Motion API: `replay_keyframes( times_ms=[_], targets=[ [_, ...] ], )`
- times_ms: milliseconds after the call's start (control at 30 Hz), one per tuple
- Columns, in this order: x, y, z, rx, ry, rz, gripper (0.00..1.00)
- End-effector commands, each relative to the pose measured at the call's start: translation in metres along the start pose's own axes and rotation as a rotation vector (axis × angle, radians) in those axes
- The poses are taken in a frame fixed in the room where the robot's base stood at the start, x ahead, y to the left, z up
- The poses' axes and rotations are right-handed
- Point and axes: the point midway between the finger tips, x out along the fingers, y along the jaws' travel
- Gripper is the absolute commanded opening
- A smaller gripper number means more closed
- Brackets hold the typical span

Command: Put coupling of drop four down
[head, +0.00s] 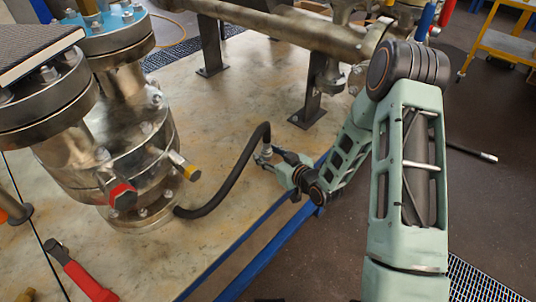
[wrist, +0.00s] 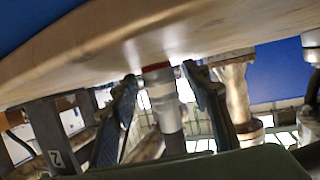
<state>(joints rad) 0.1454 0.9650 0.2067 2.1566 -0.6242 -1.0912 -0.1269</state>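The black hose (head: 238,170) runs from the foot of the steel vessel, arches up and bends down to a metal coupling (head: 267,153) near the table's blue edge. My gripper (head: 278,164) is at this coupling, low over the tabletop. In the wrist view the coupling (wrist: 166,108), silver with a red ring at its end, stands between my two fingers (wrist: 159,72). Narrow gaps show on both sides of it, so the fingers look open around it. Its red end meets or nearly meets the table surface (wrist: 90,55); I cannot tell exactly. No drop number is readable on it.
Flanged steel vessels (head: 125,150) with red and yellow fittings fill the left. A red-handled tool (head: 80,277) lies at front left. A horizontal pipe (head: 285,32) on posts crosses the back. The wooden tabletop (head: 225,90) is clear around the hose. A yellow cart (head: 505,45) stands beyond.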

Motion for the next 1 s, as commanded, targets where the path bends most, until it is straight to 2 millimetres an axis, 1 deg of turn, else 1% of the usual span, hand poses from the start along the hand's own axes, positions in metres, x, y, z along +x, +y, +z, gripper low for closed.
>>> replay_keyframes(
  times_ms=[233,367,600,700,833,1000],
  targets=[
    [-0.004,0.0,-0.004,0.0,-0.001,0.001,0.44],
    [-0.026,0.002,-0.004,0.001,-0.002,0.004,0.44],
    [-0.08,0.002,-0.004,0.001,-0.001,0.003,0.44],
    [-0.098,0.001,-0.004,0.002,-0.001,0.002,0.44],
    [-0.113,0.001,-0.003,0.0,-0.001,0.001,0.44],
    [-0.121,0.0,-0.003,0.0,0.0,0.0,0.44]
  ],
)
